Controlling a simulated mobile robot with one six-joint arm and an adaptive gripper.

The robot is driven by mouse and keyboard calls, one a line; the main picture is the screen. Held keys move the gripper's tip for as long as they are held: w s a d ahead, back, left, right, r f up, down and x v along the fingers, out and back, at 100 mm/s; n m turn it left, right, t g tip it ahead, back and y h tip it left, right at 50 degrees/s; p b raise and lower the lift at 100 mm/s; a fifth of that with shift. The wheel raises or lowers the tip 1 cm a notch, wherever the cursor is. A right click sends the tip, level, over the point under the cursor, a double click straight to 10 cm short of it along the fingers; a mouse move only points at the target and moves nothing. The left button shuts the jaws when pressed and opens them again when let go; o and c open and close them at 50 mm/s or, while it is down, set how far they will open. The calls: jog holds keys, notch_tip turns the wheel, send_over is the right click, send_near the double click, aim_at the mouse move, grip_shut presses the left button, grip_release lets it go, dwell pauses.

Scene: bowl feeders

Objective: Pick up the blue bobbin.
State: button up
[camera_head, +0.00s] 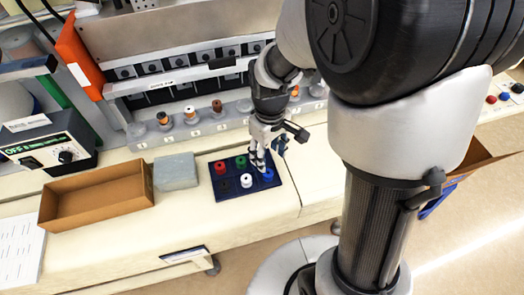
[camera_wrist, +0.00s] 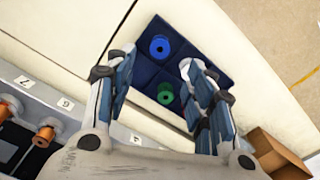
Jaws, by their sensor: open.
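The blue bobbin (camera_head: 268,174) stands in the front right part of a dark blue tray (camera_head: 258,190). It shows from above, with its centre hole visible, in the wrist view (camera_wrist: 159,46). My gripper (camera_head: 263,163) points down over the right part of the tray and partly hides what is there. In the wrist view my gripper (camera_wrist: 157,62) is open and empty. Its fingers are spread, and the blue bobbin lies beyond the fingertips, between their lines. The height gap between the fingertips and the bobbin is hard to tell.
The tray also holds green (camera_head: 241,161), red (camera_head: 221,167), white (camera_head: 246,180) and black (camera_head: 223,184) bobbins. A grey block (camera_head: 175,172) and an open cardboard box (camera_head: 97,200) lie to the left. A rail with several bobbins (camera_head: 190,115) stands behind.

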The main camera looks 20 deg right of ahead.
aim_at(269, 173)
notch_tip(269, 173, down, 9)
jog(key=shift+s+d+r+b, duration=0.1)
jog(key=shift+b, duration=1)
jog(key=shift+c, duration=0.3)
jog(key=c, duration=0.9)
